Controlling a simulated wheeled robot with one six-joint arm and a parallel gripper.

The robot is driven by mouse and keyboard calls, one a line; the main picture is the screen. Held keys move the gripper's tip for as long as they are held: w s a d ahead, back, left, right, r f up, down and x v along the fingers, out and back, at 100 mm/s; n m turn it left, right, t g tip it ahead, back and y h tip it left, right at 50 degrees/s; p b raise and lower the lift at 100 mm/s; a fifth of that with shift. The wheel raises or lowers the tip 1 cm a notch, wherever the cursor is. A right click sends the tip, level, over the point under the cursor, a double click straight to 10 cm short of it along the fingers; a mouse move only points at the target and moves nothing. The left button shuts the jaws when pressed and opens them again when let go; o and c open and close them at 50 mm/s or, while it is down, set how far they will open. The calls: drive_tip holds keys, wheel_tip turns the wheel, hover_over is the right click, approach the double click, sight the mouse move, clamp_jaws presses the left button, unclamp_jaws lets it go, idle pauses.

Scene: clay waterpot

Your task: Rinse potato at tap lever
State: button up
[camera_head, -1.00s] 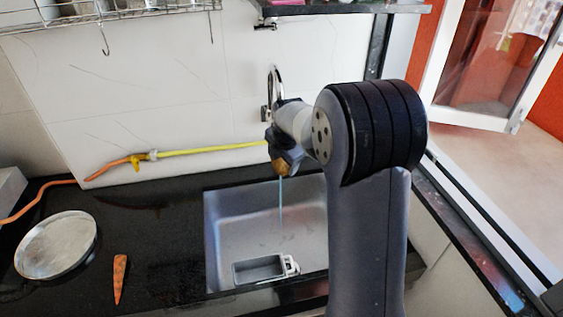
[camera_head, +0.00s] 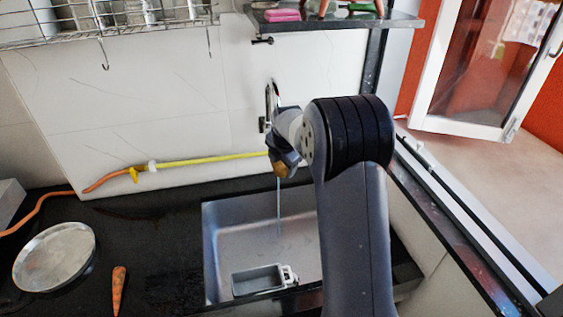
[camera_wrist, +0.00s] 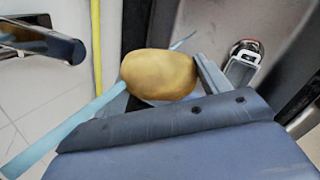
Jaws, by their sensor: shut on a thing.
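My gripper (camera_head: 281,163) is over the sink, just below and in front of the tap, and is shut on the potato. The brownish-yellow potato (camera_head: 281,171) shows in part under the gripper in the head view. In the wrist view the potato (camera_wrist: 159,75) sits between the fingers. The chrome tap (camera_head: 271,95) stands against the white wall, partly hidden by my arm. A thin blue stream of water (camera_head: 278,205) falls below the potato into the sink. In the wrist view the blue stream (camera_wrist: 72,124) reaches the potato. I cannot make out the tap lever clearly.
The steel sink (camera_head: 222,240) holds a grey rectangular container (camera_head: 257,280). A carrot (camera_head: 118,290) and a round metal tray (camera_head: 88,243) lie on the dark counter to the left. A yellow and orange hose (camera_head: 200,160) runs along the wall. A shelf (camera_head: 340,22) hangs above.

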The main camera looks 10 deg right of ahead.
drive_tip(key=shift+d, duration=0.2)
drive_tip(key=shift+s+d, duration=0.2)
drive_tip(key=shift+d, duration=0.2)
drive_tip(key=shift+a, duration=0.2)
drive_tip(key=shift+w+a, duration=0.2)
drive_tip(key=shift+a, duration=0.2)
drive_tip(key=shift+d, duration=0.2)
drive_tip(key=shift+s+d, duration=0.2)
drive_tip(key=shift+d, duration=0.2)
drive_tip(key=shift+s+a+b, duration=0.1)
drive_tip(key=shift+b, duration=0.2)
drive_tip(key=s+a+b, duration=0.2)
drive_tip(key=s+b, duration=0.1)
drive_tip(key=s, duration=0.4)
drive_tip(key=shift+s+a, duration=0.2)
idle(0.3)
